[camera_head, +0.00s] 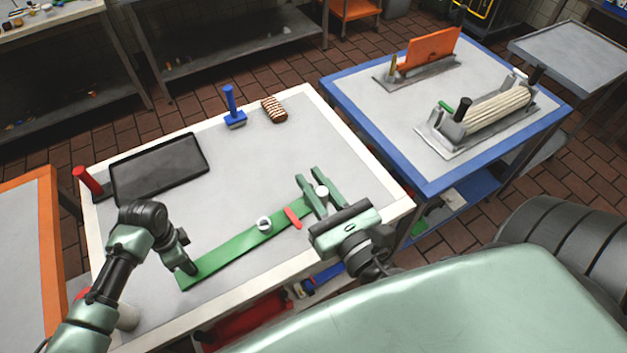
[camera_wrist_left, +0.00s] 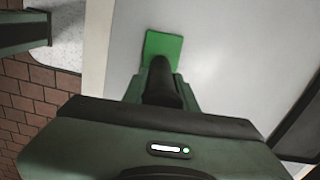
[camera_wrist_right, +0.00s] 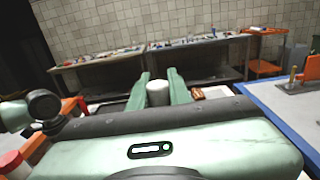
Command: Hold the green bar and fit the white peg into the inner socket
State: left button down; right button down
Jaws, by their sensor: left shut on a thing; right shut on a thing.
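A long green bar (camera_head: 222,252) lies slantwise on the white-edged table. A white ring-shaped socket (camera_head: 264,224) stands on it, with a red strip (camera_head: 292,218) farther right. My left gripper (camera_head: 189,264) is shut on the bar's left end; the bar's green tip (camera_wrist_left: 165,44) shows beyond the fingers in the left wrist view. My right gripper (camera_head: 309,177) is shut on a white peg (camera_head: 321,192), near the bar's right end, which it partly hides. The peg also shows between the fingers in the right wrist view (camera_wrist_right: 158,93). Its lower end is hidden.
A black tray (camera_head: 158,168), a red-handled tool (camera_head: 88,180), a blue-handled tool (camera_head: 232,108) and a brown striped block (camera_head: 274,109) stand along the table's far side. A blue-edged table (camera_head: 390,128) with fixtures is at right. The table's middle is clear.

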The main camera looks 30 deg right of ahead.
jog(key=w+a+f+n+y, duration=0.15)
jog(key=w+a+f, duration=0.25)
jog(key=w+f, duration=0.5)
jog(key=w+a+f+n+y, duration=0.1)
jog(key=w+a+f+y, duration=0.25)
jog(key=w+f, duration=0.6)
jog(key=shift+h, duration=0.5)
jog(key=shift+s+a+f, duration=0.1)
jog(key=shift+f, duration=1.7)
jog(key=shift+s+a+f, duration=0.1)
jog(key=shift+a+f, duration=0.05)
jog(key=shift+f, duration=1.7)
jog(key=shift+s+a+f, duration=0.1)
jog(key=shift+f, duration=1.7)
jog(key=c, duration=1.3)
grip_release()
jog(key=shift+f, duration=0.1)
